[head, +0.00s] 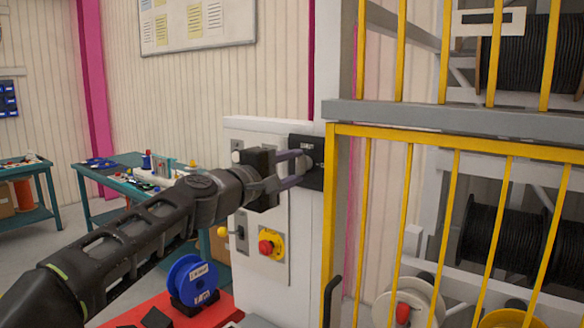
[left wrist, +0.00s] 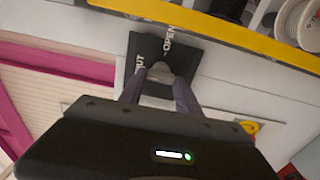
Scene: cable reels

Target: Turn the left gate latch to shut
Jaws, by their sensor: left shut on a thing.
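The gate latch is a grey knob on a black plate (head: 310,150) at the top of the white cabinet (head: 308,250), beside the yellow gate (head: 400,142). In the left wrist view the plate (left wrist: 188,52) carries the words OPEN and a partly covered one ending in UT. My left gripper (head: 302,167) is shut on the latch knob (left wrist: 161,71), with one finger on each side of it. The fingers hide part of the knob, so its exact setting is hard to read. My right gripper is not in view.
A red emergency button (head: 266,247) on a yellow plate and a small yellow-tipped lever (head: 223,232) sit lower on the cabinet. A blue reel (head: 192,281) stands on a red surface below my left arm. Black cable reels (head: 495,237) are behind the gate bars.

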